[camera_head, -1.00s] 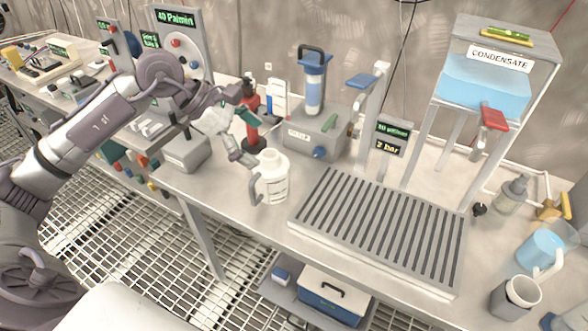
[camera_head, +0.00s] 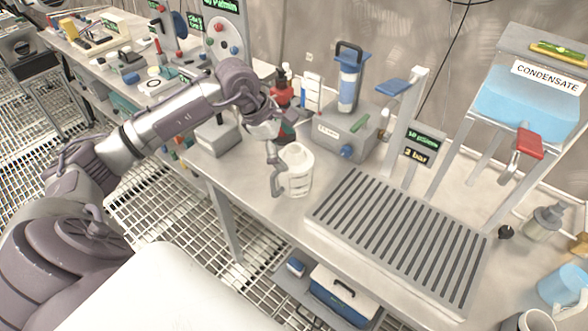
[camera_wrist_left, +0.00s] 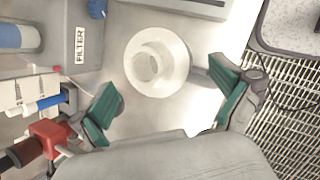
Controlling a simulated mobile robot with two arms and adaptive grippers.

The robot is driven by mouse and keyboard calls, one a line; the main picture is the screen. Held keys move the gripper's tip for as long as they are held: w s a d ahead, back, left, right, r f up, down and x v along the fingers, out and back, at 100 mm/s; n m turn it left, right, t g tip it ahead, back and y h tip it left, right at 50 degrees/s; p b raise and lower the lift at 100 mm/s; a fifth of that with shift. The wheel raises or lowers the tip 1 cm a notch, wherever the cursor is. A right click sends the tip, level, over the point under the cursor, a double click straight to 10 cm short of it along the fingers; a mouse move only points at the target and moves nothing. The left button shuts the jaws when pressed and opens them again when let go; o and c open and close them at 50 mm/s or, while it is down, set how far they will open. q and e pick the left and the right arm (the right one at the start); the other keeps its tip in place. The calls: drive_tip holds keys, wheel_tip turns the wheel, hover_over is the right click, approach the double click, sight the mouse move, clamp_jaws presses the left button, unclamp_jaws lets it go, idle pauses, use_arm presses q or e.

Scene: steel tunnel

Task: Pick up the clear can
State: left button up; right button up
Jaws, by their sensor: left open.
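The clear can (camera_head: 297,172) is a whitish, translucent jug with a side handle and small markings, standing upright on the bench left of the slatted grate. In the left wrist view I look down on its round top and open neck (camera_wrist_left: 158,62). My left gripper (camera_head: 277,143) is open at the can's upper left side in the head view. In the left wrist view its two green-padded fingers (camera_wrist_left: 170,98) are spread wide, with the can ahead between their lines. Nothing is held. Whether a finger touches the handle is unclear. My right gripper is not in view.
A filter unit (camera_head: 345,125) stands behind the can, with a red bottle (camera_head: 281,92) behind the gripper. The slatted grate (camera_head: 395,240) lies to the right, beside the condensate tank (camera_head: 520,105). The bench's front edge is just before the can.

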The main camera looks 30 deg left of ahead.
sight(292, 155)
use_arm(q)
drive_tip(key=x, duration=0.3)
drive_tip(key=shift+w+d+f+p, duration=0.15)
drive_tip(key=shift+w+f+p, duration=0.05)
drive_tip(key=shift+f+p, duration=0.15)
drive_tip(key=shift+r, duration=0.15)
drive_tip(key=c, duration=1.7)
